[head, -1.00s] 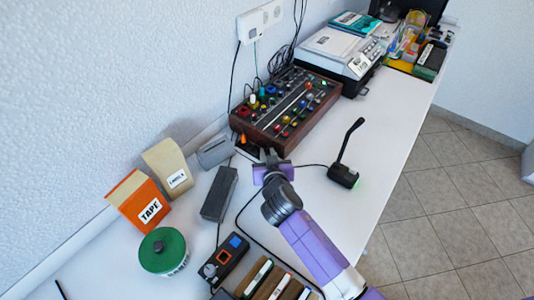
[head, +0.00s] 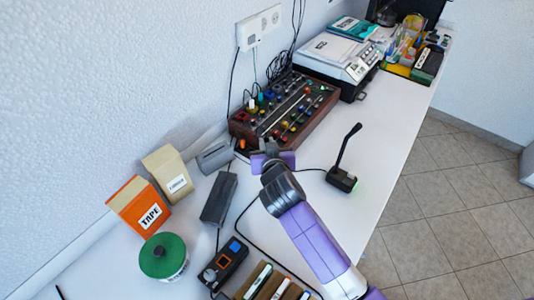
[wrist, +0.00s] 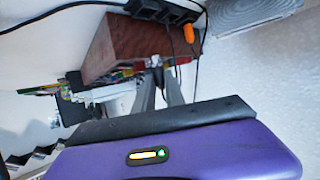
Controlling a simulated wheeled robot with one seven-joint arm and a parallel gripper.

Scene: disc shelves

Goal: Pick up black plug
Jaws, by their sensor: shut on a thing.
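My gripper (head: 268,155) is over the white table, just in front of the brown control box (head: 284,112). In the wrist view its two grey fingers (wrist: 160,78) reach up close together and taper toward each other. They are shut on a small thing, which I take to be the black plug. The plug is mostly hidden at the fingertips, and its shape cannot be made out.
A black desk microphone (head: 343,179) stands to the right. A dark grey block (head: 219,199), an orange tape box (head: 139,206) and a green-topped container (head: 163,256) stand to the left. Black cables run along the table. Free table lies right of the control box.

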